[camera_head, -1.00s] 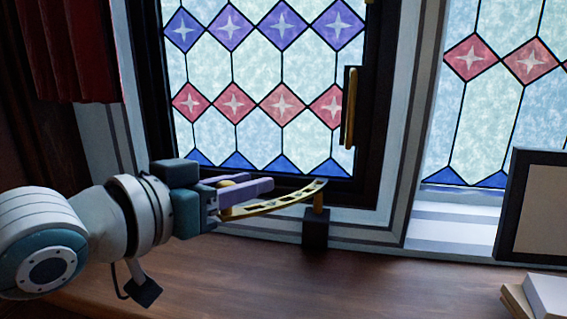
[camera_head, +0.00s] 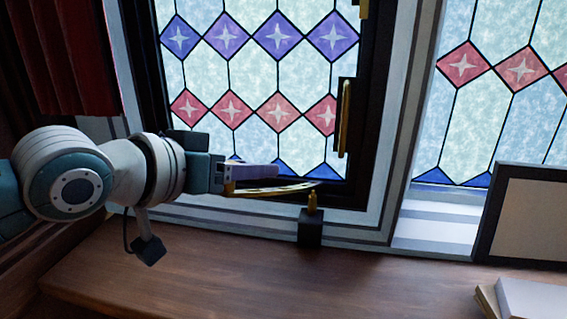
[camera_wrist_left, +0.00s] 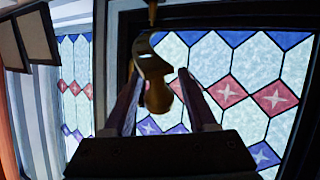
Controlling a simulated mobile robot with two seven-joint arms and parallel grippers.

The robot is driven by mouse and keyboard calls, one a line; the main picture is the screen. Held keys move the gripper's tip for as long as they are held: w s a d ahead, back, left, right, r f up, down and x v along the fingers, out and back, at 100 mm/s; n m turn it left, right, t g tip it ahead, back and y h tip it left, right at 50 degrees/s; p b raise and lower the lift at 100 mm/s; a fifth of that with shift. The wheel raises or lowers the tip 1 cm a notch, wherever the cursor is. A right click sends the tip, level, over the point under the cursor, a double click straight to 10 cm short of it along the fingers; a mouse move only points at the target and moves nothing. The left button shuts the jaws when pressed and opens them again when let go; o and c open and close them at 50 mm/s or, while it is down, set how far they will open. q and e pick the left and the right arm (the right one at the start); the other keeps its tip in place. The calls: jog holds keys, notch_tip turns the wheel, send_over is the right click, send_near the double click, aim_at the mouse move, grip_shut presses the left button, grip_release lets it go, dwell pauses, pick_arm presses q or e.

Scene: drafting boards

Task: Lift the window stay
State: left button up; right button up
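The window stay (camera_head: 270,190) is a slim, curved brass bar at the foot of the stained-glass window. Its far end is near the brass pin (camera_head: 312,203) on a black block; I cannot tell whether it touches the pin. My left gripper (camera_head: 258,173) is at the stay's left end, with purple fingers. The far part of the bar (camera_wrist_left: 146,52) runs away towards the pin. My right gripper is not in view.
The dark window frame (camera_head: 365,150) carries an upright brass handle (camera_head: 345,118). A wooden desktop (camera_head: 220,280) is clear below the arm. A framed board (camera_head: 525,215) and books (camera_head: 530,300) stand at the right. A red curtain (camera_head: 70,60) hangs at the left.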

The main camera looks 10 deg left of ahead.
pick_arm(q)
jog(key=shift+s, duration=0.1)
jog(key=b+v, duration=0.2)
jog(key=v, duration=0.7)
jog(key=shift+s+a+r, duration=0.15)
jog(key=shift+s, duration=0.15)
jog(key=s+a+f+n+g+y, duration=0.1)
jog(key=s+f+g+y, duration=0.25)
jog(key=s+f, duration=0.6)
jog(key=s+a+f+g+y, duration=0.15)
jog(key=s+f+g, duration=0.4)
jog(key=s, duration=0.65)
jog(key=shift+y, duration=0.4)
jog(key=p+v, duration=0.4)
jog(key=w+p+v, duration=0.1)
jog(key=p+v, duration=0.3)
jog(key=p, duration=0.1)
jog(key=w+p+v, duration=0.1)
jog(key=p+v, duration=0.3)
jog(key=v, duration=0.1)
jog(key=shift+w+r+p, duration=0.25)
jog(key=shift+r+p, duration=0.05)
jog(key=shift+r, duration=0.1)
